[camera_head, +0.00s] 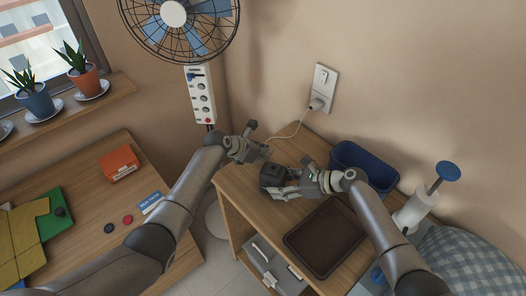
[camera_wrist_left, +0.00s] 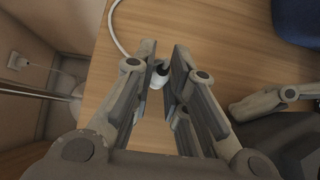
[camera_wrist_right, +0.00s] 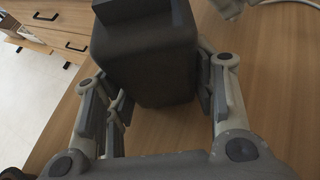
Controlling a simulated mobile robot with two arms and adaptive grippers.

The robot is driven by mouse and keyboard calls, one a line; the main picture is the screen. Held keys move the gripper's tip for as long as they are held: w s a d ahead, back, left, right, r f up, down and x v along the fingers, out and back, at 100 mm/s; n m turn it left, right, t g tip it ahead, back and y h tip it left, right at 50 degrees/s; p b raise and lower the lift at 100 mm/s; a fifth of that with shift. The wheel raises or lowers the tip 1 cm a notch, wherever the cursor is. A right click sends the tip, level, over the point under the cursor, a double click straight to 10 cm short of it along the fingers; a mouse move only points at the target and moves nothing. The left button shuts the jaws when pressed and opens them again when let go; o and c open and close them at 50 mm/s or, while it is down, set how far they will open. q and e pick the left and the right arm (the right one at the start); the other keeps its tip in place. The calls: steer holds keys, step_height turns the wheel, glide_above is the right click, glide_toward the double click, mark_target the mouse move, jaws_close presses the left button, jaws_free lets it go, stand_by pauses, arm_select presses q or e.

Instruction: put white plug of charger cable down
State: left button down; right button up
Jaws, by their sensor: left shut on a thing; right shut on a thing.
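The white plug (camera_wrist_left: 157,80) of the charger cable is between the fingers of my left gripper (camera_wrist_left: 166,62), which is shut on it above the wooden cabinet top. The white cable (camera_wrist_left: 117,30) curves away from it; in the head view the cable (camera_head: 298,128) runs up to the wall outlet. My left gripper (camera_head: 263,151) is over the cabinet's back left part in the head view. My right gripper (camera_head: 283,186) is shut on a dark grey block-shaped device (camera_head: 271,175), also seen in the right wrist view (camera_wrist_right: 148,55). In the head view the plug is too small to tell.
The wooden cabinet top (camera_head: 239,190) also bears a dark brown tray (camera_head: 325,238) in front and a blue bin (camera_head: 364,165) at the back right. A wall outlet (camera_head: 318,98) is above. A fan (camera_head: 196,92) stands at the left. Bare wood shows around the device.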

arm_select(q)
steer(key=shift+f, duration=0.4)
arm_select(e)
steer(key=shift+f, duration=0.1)
arm_select(q)
steer(key=c, duration=1.5)
jaws_free()
steer(key=shift+o, duration=0.2)
steer(key=shift+r, duration=0.7)
steer(key=v, duration=1.2)
steer(key=shift+d, duration=0.1)
